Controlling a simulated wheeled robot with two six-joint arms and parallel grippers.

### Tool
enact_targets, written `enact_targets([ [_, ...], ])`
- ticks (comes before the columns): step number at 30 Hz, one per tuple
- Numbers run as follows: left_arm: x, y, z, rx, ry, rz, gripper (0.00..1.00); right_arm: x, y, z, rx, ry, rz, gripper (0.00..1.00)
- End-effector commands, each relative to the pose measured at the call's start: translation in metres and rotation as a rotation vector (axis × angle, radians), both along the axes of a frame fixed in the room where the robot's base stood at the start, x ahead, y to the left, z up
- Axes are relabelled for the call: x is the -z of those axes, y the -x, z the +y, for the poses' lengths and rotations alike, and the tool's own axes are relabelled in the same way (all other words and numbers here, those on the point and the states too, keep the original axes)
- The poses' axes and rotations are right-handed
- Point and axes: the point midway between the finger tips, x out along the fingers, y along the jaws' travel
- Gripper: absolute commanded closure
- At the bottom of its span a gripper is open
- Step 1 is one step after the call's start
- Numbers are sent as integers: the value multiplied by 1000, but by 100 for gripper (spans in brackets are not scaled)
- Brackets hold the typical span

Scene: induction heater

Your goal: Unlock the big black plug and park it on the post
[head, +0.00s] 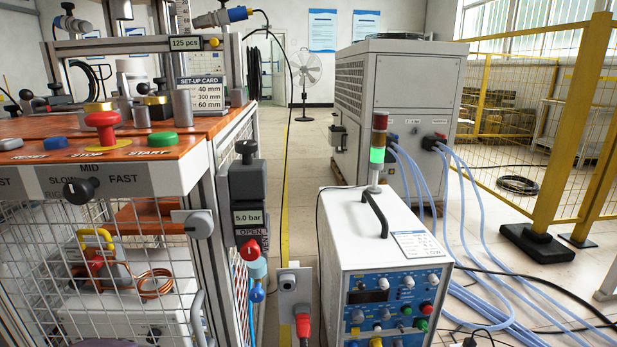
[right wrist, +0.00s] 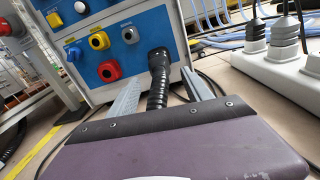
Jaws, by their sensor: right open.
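The big black plug (right wrist: 158,62) sits in the blue front panel of the white heater cabinet (right wrist: 95,50), with its ribbed black sleeve running down toward my right gripper. My right gripper (right wrist: 164,78) is open, with one grey finger on each side of the plug and sleeve. I see gaps on both sides, so it does not appear closed on the plug. The cabinet (head: 375,240) also shows in the head view, but the plug cannot be made out there. I cannot identify the parking post in either view.
Red (right wrist: 109,72) and yellow (right wrist: 99,40) panel knobs lie left of the plug. A pale socket strip (right wrist: 280,68) with plugs is at the right. Blue hoses (head: 470,215) and black cables cross the floor right of the cabinet. A caged workbench (head: 110,175) stands left.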

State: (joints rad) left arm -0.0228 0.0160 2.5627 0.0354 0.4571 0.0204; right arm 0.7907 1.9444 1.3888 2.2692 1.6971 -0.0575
Motion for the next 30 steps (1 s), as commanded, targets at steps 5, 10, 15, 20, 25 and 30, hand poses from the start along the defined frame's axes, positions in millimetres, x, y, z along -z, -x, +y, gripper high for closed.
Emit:
enact_targets([
  [5, 0, 0, 0, 3, -1, 1, 27, 0, -1, 1, -3, 0, 1, 42],
  [10, 6, 0, 0, 4, -1, 2, 27, 1, -12, 2, -8, 3, 0, 42],
  [15, 17, 0, 0, 4, -1, 2, 27, 3, -36, 5, -9, 3, 1, 42],
  [20, 20, 0, 0, 4, -1, 2, 27, -1, -60, 7, -8, 2, 0, 42],
  [25, 20, 0, 0, 5, -1, 2, 27, -1, -79, 8, -8, 2, 1, 42],
  [30, 20, 0, 0, 5, -1, 2, 27, -1, -89, 8, -6, 0, 1, 42],
])
